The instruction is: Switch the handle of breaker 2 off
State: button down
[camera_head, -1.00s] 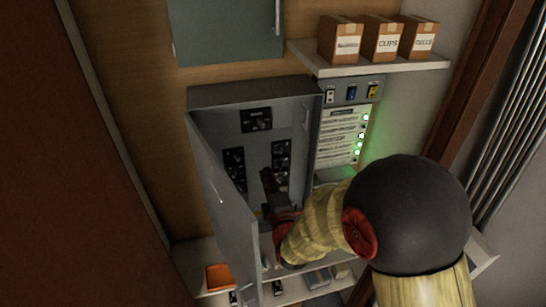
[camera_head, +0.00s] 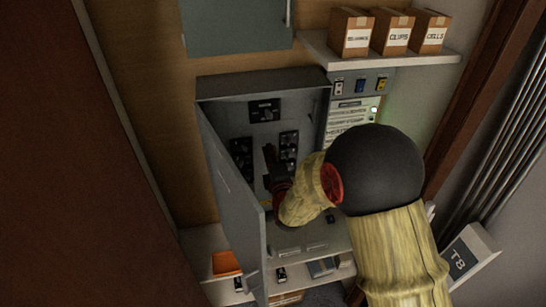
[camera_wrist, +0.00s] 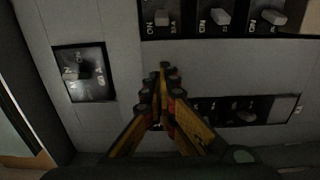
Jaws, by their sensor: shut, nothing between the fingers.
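The open grey breaker cabinet (camera_head: 262,87) holds a single switch block (camera_head: 267,110) at the top, a left breaker column (camera_head: 241,160) and a right breaker column (camera_head: 289,150). I cannot read which handle is breaker 2. My gripper (camera_head: 270,153) is inside the cabinet, between the columns. In the wrist view my gripper (camera_wrist: 164,68) is shut and empty, its tips below the upper breaker row (camera_wrist: 235,29), with pale handles (camera_wrist: 221,17). The single switch (camera_wrist: 83,71) is left of the tips.
The cabinet door (camera_head: 232,180) stands open on the left, close to my arm. A labelled panel (camera_head: 350,115) with a green light is on the right. Boxes (camera_head: 397,35) stand on a shelf above. An orange tray (camera_head: 226,263) is on the lower shelf.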

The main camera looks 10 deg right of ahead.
aim_at(288, 142)
jog(key=w, duration=0.3)
jog(key=d, duration=0.1)
jog(key=s+d+p, duration=0.1)
jog(key=d, duration=0.1)
jog(key=shift+s+d+r+p, duration=0.1)
jog(key=shift+s+d+p, duration=0.2)
jog(key=shift+s, duration=0.1)
jog(key=shift+d, duration=0.1)
